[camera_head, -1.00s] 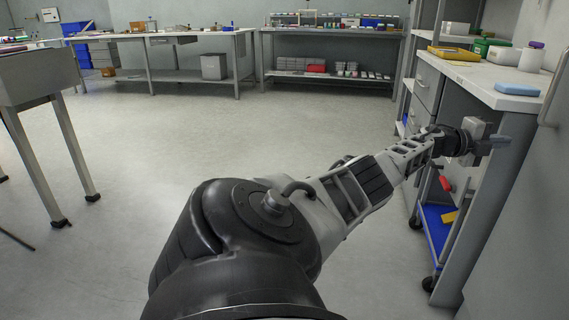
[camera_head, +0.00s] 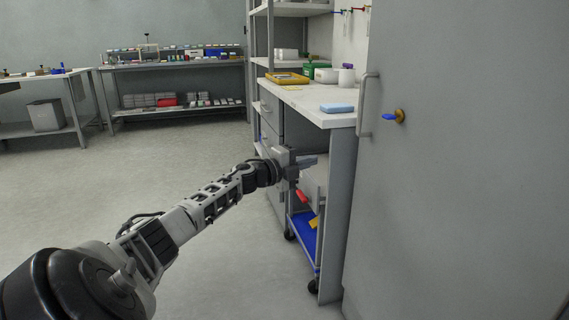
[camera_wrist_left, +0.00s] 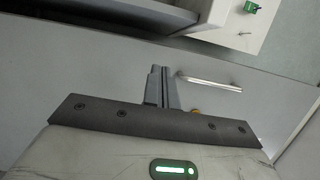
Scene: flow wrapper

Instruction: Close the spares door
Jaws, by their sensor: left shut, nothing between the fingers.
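A large flat grey door (camera_head: 460,190) fills the right of the head view and looks like the spares door. It has an upright bar handle (camera_head: 364,105) and a brass lock with a blue key (camera_head: 396,116). My left gripper (camera_head: 308,162) is shut and empty, left of the door and lower than the handle. In the left wrist view the shut fingers (camera_wrist_left: 160,86) point towards the grey door surface (camera_wrist_left: 105,75). The handle (camera_wrist_left: 210,82) shows just right of the fingertips, with a gap. My right gripper is not in view.
A white-topped bench (camera_head: 300,98) with a yellow tray (camera_head: 287,78) and a blue block (camera_head: 337,107) stands behind the gripper. A blue cart (camera_head: 303,232) is beneath it. Farther benches line the back wall. The floor (camera_head: 130,190) at left is clear.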

